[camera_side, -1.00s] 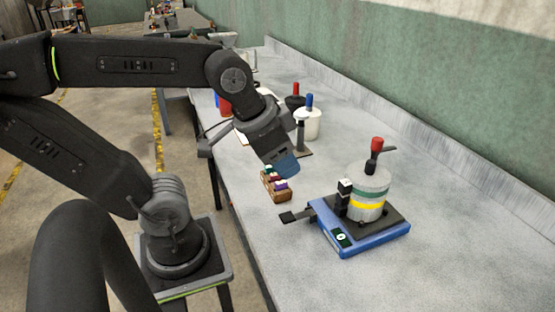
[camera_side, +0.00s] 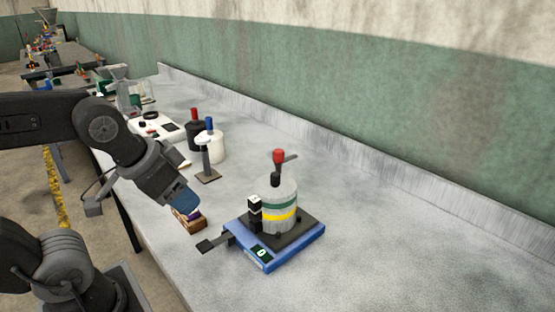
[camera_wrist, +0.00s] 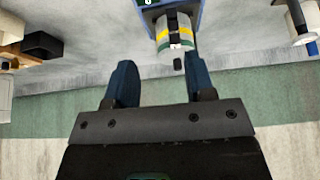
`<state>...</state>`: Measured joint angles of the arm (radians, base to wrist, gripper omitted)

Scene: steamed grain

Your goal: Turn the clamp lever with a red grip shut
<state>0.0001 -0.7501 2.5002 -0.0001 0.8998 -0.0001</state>
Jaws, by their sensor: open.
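A red grip (camera_side: 279,157) stands upright above a grey canister (camera_side: 280,190) with green and yellow bands. The canister sits on a blue device (camera_side: 300,250) with a dark top plate. My gripper (camera_side: 184,203) is left of the device, tilted down, and overlaps a small brown block in the side view; I cannot tell whether they touch. In the wrist view my gripper (camera_wrist: 158,72) has its two blue fingers apart and nothing between them. The banded canister (camera_wrist: 173,33) shows beyond the fingers; its red grip is not visible there.
The brown block (camera_side: 190,223) lies near the bench's front edge. A dark flat arm (camera_side: 214,243) sticks out left from the device. The bench right of the device is clear.

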